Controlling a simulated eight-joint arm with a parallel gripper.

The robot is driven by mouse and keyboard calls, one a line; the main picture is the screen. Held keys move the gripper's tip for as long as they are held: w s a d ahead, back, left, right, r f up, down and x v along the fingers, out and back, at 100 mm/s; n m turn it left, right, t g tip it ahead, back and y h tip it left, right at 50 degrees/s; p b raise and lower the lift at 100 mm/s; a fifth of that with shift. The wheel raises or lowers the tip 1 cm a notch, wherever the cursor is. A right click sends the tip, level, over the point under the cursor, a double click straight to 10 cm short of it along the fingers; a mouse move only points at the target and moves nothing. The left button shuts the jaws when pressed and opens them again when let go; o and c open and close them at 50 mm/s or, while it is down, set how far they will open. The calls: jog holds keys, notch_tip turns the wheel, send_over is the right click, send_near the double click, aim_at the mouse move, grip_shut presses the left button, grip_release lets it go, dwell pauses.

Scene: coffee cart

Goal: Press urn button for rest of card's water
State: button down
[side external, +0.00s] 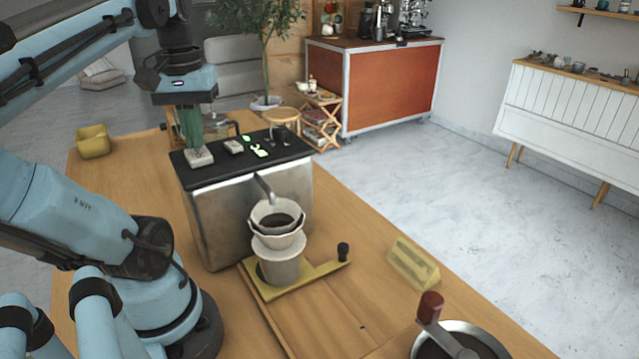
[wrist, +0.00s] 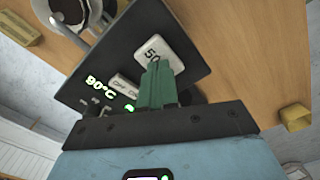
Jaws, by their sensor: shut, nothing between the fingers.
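The urn (side external: 235,205) is a metal box with a black top panel (side external: 182,167), and its spout (side external: 263,188) reaches over a white dripper (side external: 276,238) holding dark grounds. The dripper sits on a pale cup (side external: 279,268) on a yellow stand (side external: 315,271). Fingertip contact is unclear.
A yellow grooved block (side external: 413,262) lies right of the stand. A yellow bin (side external: 93,141) stands at the table's far left. A round device with a red-knobbed crank (side external: 430,306) is at the front right. Bare wood lies between the stand and the crank.

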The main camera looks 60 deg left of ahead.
jog(key=shift+f, duration=0.75)
jog(key=shift+r, duration=1.05)
jog(key=shift+r, duration=0.1)
dwell(1.2)
jog(key=shift+r, duration=2.4)
jog(key=w+d+f+m, duration=0.1)
jog(key=w+m, duration=0.1)
jog(key=w, duration=0.1)
jog(key=w+d+f+m+t, duration=0.1)
jog(key=w+m, duration=0.1)
jog(key=w, duration=0.1)
jog(key=w+d+f+m+t+y, duration=0.1)
jog(key=w+f+m, duration=0.1)
jog(key=w, duration=0.1)
jog(key=shift+w+d, duration=0.1)
jog(key=shift+w, duration=0.25)
jog(key=w+d+f+m+t, duration=0.2)
jog(key=w+d+f+m, duration=0.1)
jog(key=d+f, duration=0.2)
jog(key=w+d+f+m+t+h, duration=0.1)
jog(key=w+d+f+m+t, duration=0.2)
jog(key=d+f, duration=0.3)
jog(key=d, duration=0.3)
jog(key=shift+f, duration=0.3)
